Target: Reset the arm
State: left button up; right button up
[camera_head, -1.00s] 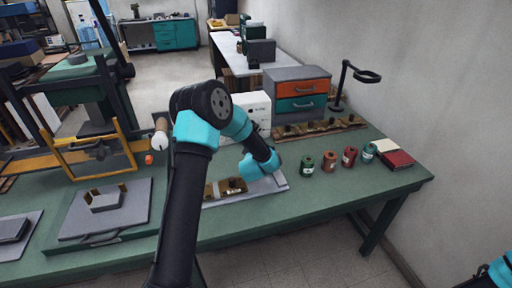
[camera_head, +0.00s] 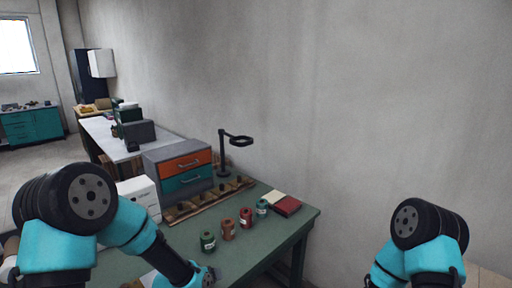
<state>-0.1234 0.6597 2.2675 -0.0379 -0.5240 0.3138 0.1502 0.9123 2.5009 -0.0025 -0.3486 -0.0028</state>
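My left arm comes in at the lower left, a black joint with cyan links. It reaches down over the green table (camera_head: 262,236), and its end is at the bottom of the view, near the table's front part. The fingers of my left gripper are not visible. My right arm shows at the lower right as a black joint and cyan links, beside the bare wall. My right gripper is outside the view.
Several thread spools, among them a red spool (camera_head: 246,218), stand on the table. A red book (camera_head: 287,206) lies near the right end. A drawer box (camera_head: 182,168), white box (camera_head: 140,194), wooden rack (camera_head: 205,200) and black ring stand (camera_head: 224,155) are behind.

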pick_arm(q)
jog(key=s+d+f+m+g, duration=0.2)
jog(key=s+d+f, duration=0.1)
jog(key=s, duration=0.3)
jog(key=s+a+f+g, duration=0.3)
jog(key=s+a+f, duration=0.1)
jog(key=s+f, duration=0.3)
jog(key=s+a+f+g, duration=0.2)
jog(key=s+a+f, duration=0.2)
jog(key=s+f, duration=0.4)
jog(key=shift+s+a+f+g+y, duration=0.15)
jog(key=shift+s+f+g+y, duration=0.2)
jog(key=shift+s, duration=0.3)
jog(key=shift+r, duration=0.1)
